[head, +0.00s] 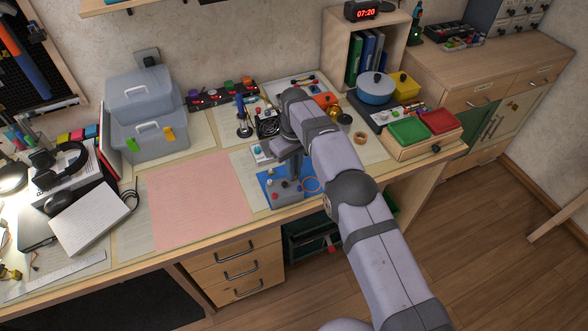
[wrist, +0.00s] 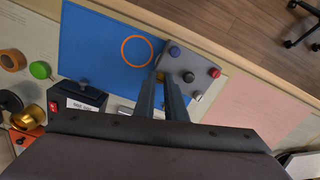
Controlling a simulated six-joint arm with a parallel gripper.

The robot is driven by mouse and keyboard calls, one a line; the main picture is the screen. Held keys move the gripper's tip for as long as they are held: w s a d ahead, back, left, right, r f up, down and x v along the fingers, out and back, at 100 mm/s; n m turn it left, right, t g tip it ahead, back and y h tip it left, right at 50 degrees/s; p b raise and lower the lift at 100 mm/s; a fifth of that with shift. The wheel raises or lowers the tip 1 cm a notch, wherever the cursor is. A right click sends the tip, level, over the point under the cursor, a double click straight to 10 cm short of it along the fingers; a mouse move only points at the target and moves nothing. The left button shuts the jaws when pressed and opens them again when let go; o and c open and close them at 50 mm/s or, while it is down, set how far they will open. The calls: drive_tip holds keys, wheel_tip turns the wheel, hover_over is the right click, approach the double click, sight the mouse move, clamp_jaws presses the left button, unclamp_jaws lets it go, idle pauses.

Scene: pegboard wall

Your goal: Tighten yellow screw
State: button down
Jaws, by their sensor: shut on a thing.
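The yellow screw (wrist: 159,77) shows as a small yellow patch between my fingertips in the wrist view, mostly hidden by them. It stands at the edge of a grey block (wrist: 203,83) that also carries blue, dark grey, red and white knobs. My gripper (wrist: 161,81) is shut on the yellow screw, its two dark fingers close together. In the head view my gripper (head: 293,180) points down over the grey block (head: 284,198), which sits on a blue mat near the desk's front edge. The screw's depth cannot be told.
An orange ring (wrist: 137,51) lies on the blue mat (wrist: 97,38) beside the block. A black box (wrist: 77,108) with a red switch stands close to my gripper. A pink sheet (head: 198,200) leaves flat clear room to the left in the head view.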

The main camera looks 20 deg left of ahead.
drive_tip(key=m, duration=0.4)
drive_tip(key=shift+m, duration=0.3)
drive_tip(key=m, duration=0.3)
drive_tip(key=shift+m, duration=0.4)
drive_tip(key=m, duration=0.8)
drive_tip(key=shift+m, duration=0.4)
drive_tip(key=c, duration=1.8)
unclamp_jaws()
drive_tip(key=shift+r, duration=0.1)
